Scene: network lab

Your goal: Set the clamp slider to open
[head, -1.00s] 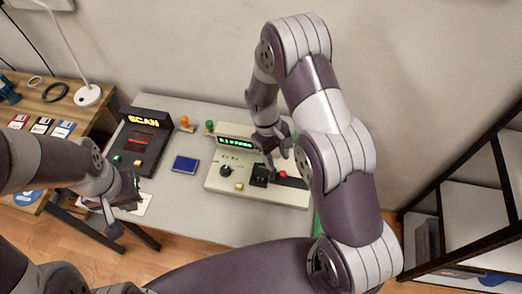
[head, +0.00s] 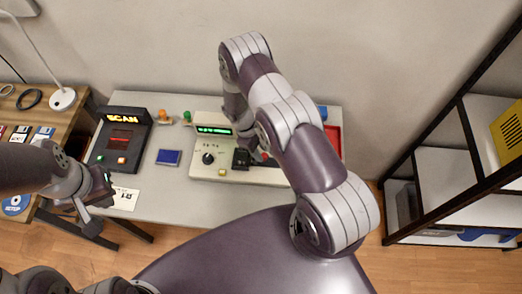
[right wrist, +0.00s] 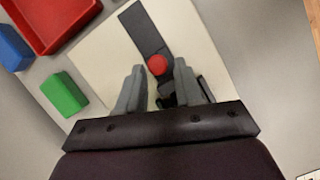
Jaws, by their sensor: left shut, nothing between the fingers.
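The beige console (head: 270,177) stands on the grey table, with a green lit display (head: 214,129), a black knob (head: 208,158) and a black block (head: 241,158). Its red slider knob (right wrist: 157,64) sits on a dark track (right wrist: 139,27); in the head view my right arm hides most of it. My right gripper (right wrist: 159,68) is open, its fingertips on either side of the red knob; I cannot tell whether they touch it. The black block is partly visible between the fingers, below the knob. My left gripper (head: 92,226) is shut and empty near the table's front left edge.
A scan device (head: 121,138), a blue-screened item (head: 168,157) and a white card (head: 125,198) lie left of the console. A black-framed shelf (head: 448,150) stands at right.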

